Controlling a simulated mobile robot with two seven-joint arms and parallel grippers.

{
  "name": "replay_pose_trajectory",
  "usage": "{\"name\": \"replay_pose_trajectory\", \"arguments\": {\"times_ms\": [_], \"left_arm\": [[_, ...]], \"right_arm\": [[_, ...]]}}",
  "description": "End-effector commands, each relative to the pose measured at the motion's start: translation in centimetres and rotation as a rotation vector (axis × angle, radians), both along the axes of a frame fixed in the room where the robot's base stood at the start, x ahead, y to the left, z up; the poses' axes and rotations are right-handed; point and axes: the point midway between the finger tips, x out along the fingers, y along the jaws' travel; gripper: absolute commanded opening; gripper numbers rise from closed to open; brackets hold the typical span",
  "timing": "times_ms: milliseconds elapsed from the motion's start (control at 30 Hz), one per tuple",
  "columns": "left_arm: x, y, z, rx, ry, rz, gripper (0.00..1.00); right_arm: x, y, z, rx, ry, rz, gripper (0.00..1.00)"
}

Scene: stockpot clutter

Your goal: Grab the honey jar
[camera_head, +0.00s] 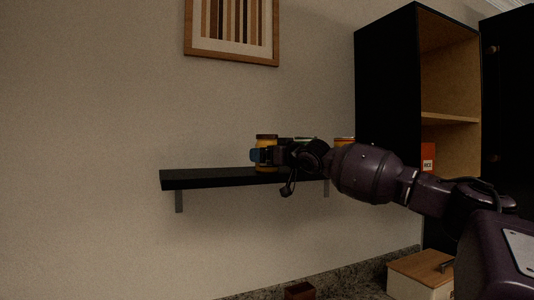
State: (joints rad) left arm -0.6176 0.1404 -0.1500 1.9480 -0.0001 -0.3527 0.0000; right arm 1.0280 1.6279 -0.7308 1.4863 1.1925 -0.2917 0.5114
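An amber-yellow jar with a brown lid (266,137), which looks like the honey jar, stands upright on the black wall shelf (215,178). My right gripper (260,155) is at this jar, its arm reaching in from the right. My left gripper is out of view.
A black open cabinet (388,100) stands at right, with a red box (428,155) inside. A wood-lidded box (420,265) sits below. The shelf's left part is clear.

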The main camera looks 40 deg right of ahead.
Motion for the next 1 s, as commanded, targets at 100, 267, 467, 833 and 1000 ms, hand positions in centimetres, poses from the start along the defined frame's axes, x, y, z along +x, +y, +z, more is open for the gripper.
{"name": "replay_pose_trajectory", "arguments": {"times_ms": [100, 267, 467, 833, 1000], "left_arm": [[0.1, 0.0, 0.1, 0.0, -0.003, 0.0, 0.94], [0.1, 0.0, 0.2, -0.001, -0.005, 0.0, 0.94], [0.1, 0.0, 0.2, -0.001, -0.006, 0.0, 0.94], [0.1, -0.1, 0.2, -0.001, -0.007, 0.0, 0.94], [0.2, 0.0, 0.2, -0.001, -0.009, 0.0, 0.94]], "right_arm": [[0.0, 0.0, 0.0, 0.0, 0.0, 0.0, 0.94], [0.0, 0.0, 0.0, 0.0, 0.0, 0.0, 0.69], [0.0, 0.0, 0.0, 0.0, 0.0, 0.0, 0.39], [-0.3, 0.1, 0.6, 0.0, -0.005, 0.001, 0.33], [-0.5, 0.2, 2.5, 0.002, -0.008, 0.001, 0.33]]}}
